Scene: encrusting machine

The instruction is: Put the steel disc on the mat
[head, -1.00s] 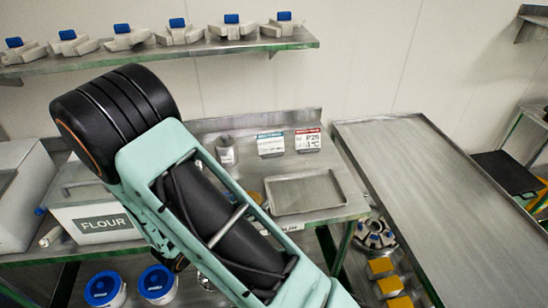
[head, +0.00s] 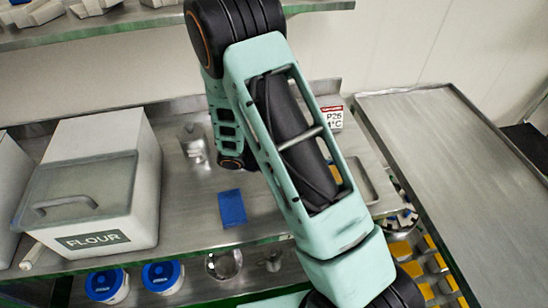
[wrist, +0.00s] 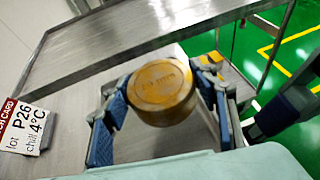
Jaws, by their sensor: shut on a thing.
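In the wrist view, my gripper (wrist: 165,110) is shut on a thick round metal disc (wrist: 163,90). The disc looks yellowish in this light and has raised lettering on its face. One blue-padded finger is on each side of it, and it is held up off the surfaces. In the head view, a flat blue square (head: 232,208), which looks like the mat, lies bare on the steel bench (head: 185,232) right of the flour bin. My gripper and the disc are hidden behind my arm in the head view.
The flour bin (head: 120,180) stands on the bench at left. A small metal canister (head: 193,142) stands behind the mat. A sign card (head: 332,118) stands farther right. An empty steel table (head: 440,130) is at right. A shelf (head: 150,20) runs above the bench.

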